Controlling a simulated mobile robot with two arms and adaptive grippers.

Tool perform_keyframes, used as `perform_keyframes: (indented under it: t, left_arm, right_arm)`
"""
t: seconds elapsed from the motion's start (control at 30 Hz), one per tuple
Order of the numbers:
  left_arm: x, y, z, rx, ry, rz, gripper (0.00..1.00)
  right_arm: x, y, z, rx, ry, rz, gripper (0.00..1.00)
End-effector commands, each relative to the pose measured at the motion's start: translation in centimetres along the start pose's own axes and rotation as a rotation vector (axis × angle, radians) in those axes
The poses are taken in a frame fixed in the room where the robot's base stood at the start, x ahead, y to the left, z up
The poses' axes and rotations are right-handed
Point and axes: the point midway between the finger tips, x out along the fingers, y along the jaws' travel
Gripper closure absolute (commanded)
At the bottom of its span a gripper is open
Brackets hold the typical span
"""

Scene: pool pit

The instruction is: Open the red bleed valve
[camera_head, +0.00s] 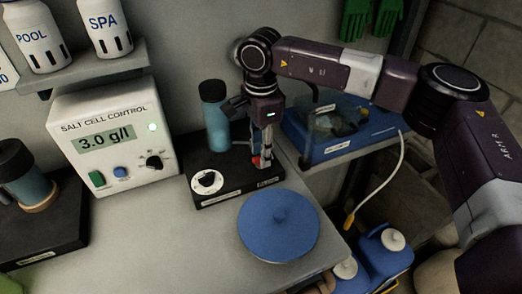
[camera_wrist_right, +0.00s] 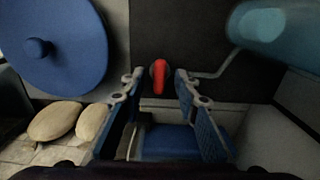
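The red bleed valve (camera_wrist_right: 159,77) shows in the right wrist view as a small red handle on a black base. In the head view it is a small bit of red (camera_head: 257,161) on the right part of the black base (camera_head: 230,188), mostly hidden by my gripper. My right gripper (camera_head: 264,152) points down over it. In the right wrist view the two fingers of the right gripper (camera_wrist_right: 156,80) are apart, with the red handle between their tips. I cannot tell whether they touch it. My left gripper is not in view.
A teal cylinder (camera_head: 216,118) stands on the base behind a round dial (camera_head: 207,181). A blue round lid (camera_head: 278,225) lies in front. The salt cell control box (camera_head: 113,135) is left. A blue case (camera_head: 335,128) is at the right. Blue containers (camera_head: 375,262) stand below the bench edge.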

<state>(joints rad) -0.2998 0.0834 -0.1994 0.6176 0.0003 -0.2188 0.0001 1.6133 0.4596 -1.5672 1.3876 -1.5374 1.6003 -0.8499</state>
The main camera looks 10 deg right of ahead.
Motion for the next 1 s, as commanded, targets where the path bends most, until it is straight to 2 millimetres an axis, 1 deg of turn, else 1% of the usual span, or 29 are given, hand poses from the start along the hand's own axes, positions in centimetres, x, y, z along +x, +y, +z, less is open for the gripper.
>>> perform_keyframes:
  t: [0.17,0.4,0.5,0.6,0.77,1.0]
  left_arm:
    - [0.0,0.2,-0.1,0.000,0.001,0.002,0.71]
    - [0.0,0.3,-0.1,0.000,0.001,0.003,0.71]
    - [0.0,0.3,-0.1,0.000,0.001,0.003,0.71]
    - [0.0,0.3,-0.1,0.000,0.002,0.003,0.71]
    - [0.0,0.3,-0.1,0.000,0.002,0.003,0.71]
    - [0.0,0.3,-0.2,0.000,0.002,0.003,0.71]
  right_arm:
    - [-2.6,-0.1,0.1,-0.001,-0.002,-0.005,0.71]
    - [-7.8,-0.1,0.0,0.000,-0.001,-0.005,0.71]
    - [-9.5,-0.1,0.0,0.000,-0.001,-0.004,0.71]
    - [-10.8,-0.1,0.1,0.000,-0.001,-0.003,0.71]
    - [-11.8,-0.1,0.0,0.000,-0.001,-0.003,0.71]
    - [-11.8,-0.1,0.0,-0.001,-0.001,-0.002,0.71]
